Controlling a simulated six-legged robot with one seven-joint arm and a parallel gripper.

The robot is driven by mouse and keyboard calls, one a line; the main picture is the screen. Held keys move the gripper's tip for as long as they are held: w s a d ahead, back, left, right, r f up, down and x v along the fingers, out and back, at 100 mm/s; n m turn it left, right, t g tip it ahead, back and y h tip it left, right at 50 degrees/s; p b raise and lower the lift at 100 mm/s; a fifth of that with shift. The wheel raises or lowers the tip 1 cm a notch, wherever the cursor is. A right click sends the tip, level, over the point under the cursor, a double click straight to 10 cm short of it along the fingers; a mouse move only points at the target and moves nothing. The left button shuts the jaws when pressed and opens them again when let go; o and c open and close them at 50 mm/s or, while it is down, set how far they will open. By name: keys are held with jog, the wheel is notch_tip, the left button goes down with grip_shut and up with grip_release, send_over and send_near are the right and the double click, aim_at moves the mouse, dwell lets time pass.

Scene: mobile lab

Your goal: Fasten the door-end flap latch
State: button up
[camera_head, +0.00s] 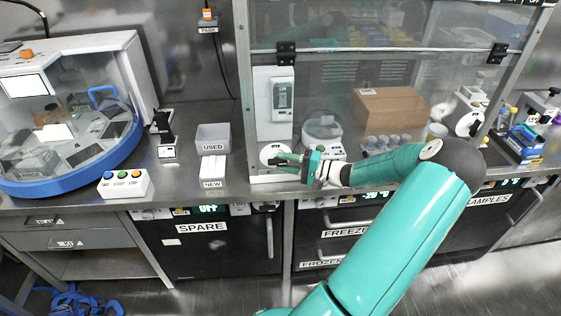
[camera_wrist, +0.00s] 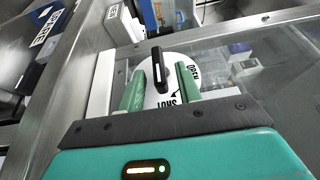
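The flap latch is a white round dial (camera_wrist: 154,97) lettered OPEN and SHUT, with a black and white lever (camera_wrist: 157,68) across it. In the head view the dial (camera_head: 271,154) is at the lower left corner of the glass-fronted hood. My gripper (camera_wrist: 160,72) has its two green fingers apart, one on each side of the lever, with a visible gap on both sides. In the head view my gripper (camera_head: 283,160) is at the dial and covers part of it. The lever points away from my palm in the wrist view, near the word OPEN.
A second white dial (camera_head: 468,124) is at the hood's right side. Inside the hood are a cardboard box (camera_head: 390,110) and a small round device (camera_head: 322,131). USED (camera_head: 213,138) and NEW (camera_head: 212,171) bins stand left of the hood. A button box (camera_head: 124,184) is farther left.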

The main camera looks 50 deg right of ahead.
jog(key=v, duration=1.1)
jog(key=shift+s, duration=0.4)
jog(key=shift+d, duration=0.1)
jog(key=w+a+r+n+g, duration=0.2)
jog(key=w+a+g, duration=0.25)
jog(key=a, duration=0.35)
jog(key=w+a+r+n+g+y, duration=0.1)
jog(key=w+a+r+n+g, duration=0.25)
jog(key=a, duration=0.55)
jog(key=w+a+r+n+g, duration=0.1)
jog(key=w+a+n+g, duration=0.1)
jog(key=w+a+g, duration=0.5)
jog(key=s+a+r+n+t+h, duration=0.1)
jog(key=s+a+r+n+h, duration=0.1)
jog(key=a, duration=0.6)
jog(key=s+a+r+n+t+h, duration=0.1)
jog(key=s+a+r+n+h, duration=0.1)
jog(key=s+a+r, duration=0.2)
jog(key=s+a+r+n+t+h, duration=0.1)
jog(key=s+a+r+n+h, duration=0.1)
jog(key=a+r, duration=0.5)
jog(key=s+a+h, duration=0.1)
jog(key=a, duration=0.3)
jog(key=shift+s+a+n, duration=0.3)
jog(key=shift+s+n, duration=0.05)
